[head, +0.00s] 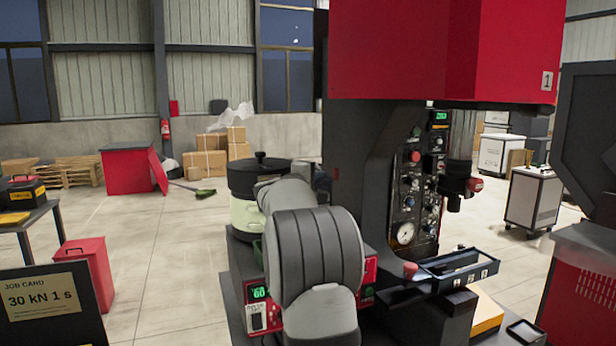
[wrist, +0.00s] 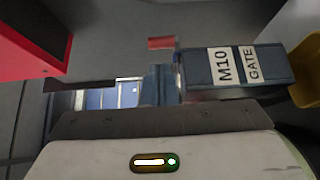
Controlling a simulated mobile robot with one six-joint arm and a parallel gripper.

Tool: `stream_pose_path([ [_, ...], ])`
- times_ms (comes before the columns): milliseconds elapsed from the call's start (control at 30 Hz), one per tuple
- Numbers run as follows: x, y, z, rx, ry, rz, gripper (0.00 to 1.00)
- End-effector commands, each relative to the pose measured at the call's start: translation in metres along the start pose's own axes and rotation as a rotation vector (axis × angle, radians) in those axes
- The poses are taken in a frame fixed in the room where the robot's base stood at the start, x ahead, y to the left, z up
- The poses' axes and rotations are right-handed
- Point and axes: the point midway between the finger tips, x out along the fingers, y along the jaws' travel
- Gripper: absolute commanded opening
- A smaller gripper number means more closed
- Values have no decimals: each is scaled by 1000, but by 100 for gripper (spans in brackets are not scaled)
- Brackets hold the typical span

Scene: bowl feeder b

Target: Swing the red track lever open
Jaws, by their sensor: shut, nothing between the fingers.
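A small red piece (wrist: 161,43), likely the red track lever's end, shows in the wrist view beside a dark block labelled M10 GATE (wrist: 248,66). In the head view a red knob (head: 410,269) sits at the left end of a dark open tray-like track (head: 460,268); I cannot tell whether it is the same part. My gripper (wrist: 160,84) is shut and empty, just below the red piece in the wrist view and left of the labelled block. I cannot tell whether it touches either. In the head view my own arm hides the gripper.
A control panel (head: 408,190) with knobs and a gauge stands behind the track. A green-and-black pot-like feeder (head: 247,200) is at left. A yellow box (head: 486,312) lies below the track. A job card (head: 42,300) reads 30 kN 1 s.

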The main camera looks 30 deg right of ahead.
Motion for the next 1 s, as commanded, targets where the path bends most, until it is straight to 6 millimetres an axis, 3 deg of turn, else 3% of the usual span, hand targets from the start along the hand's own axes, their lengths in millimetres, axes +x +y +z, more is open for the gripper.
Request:
stream_pose_path([
  [100,18,2,1,-1,-3,0,0],
  [300,30,0,1,0,-2,0,0],
  [567,31,0,1,0,-2,0,0],
  [600,17,1,-3,0,-3,0,0],
  [700,27,0,0,1,1,0,0],
  [1000,27,-2,-3,1,62,0,0],
])
